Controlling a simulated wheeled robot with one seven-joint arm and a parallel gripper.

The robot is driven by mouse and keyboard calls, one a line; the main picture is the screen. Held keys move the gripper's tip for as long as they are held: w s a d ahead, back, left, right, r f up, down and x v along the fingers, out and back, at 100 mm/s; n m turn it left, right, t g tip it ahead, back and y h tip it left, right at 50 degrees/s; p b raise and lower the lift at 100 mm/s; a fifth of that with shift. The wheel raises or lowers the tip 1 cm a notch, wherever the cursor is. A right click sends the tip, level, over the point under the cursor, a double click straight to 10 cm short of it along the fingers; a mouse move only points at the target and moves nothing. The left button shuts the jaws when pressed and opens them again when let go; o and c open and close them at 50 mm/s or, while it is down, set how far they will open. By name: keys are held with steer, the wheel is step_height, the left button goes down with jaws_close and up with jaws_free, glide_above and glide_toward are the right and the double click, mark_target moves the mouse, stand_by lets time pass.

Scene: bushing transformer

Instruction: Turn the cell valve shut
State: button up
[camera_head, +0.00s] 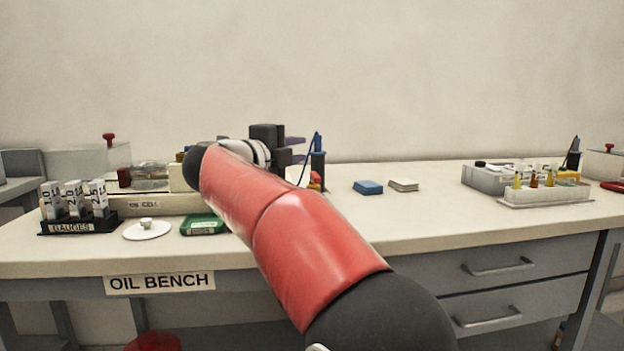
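A long pale unit with a label ending in "CELL" (150,206) stands at the left of the bench, with a clear vessel (148,175) above it. My red arm hides its right part. I cannot make out the cell valve for certain; a small dark red part (124,177) shows at the unit's left end. My gripper (296,150) is beyond the arm's far end, its dark body and purple finger-like parts pointing right. Whether the fingers are open or shut is unclear, and I see nothing held. Small red and yellow parts (316,181) show just below it.
A gauge rack (80,226), a white lid (147,230) and a green tray (203,225) lie at the left front. Blue (368,187) and pale pads (404,185) lie mid-bench. A bottle rack (546,195) stands right. The right front bench is clear.

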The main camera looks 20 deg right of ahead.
steer(key=b, duration=0.1)
glide_toward(313, 179)
steer(key=x, duration=0.3)
steer(key=shift+d+f, duration=0.2)
steer(key=shift+d, duration=0.25)
steer(key=x, duration=0.6)
steer(key=shift+r+p, duration=0.2)
steer(key=shift+p, duration=0.15)
steer(key=shift+w+d, duration=0.3)
steer(key=shift+d, duration=0.15)
jaws_close()
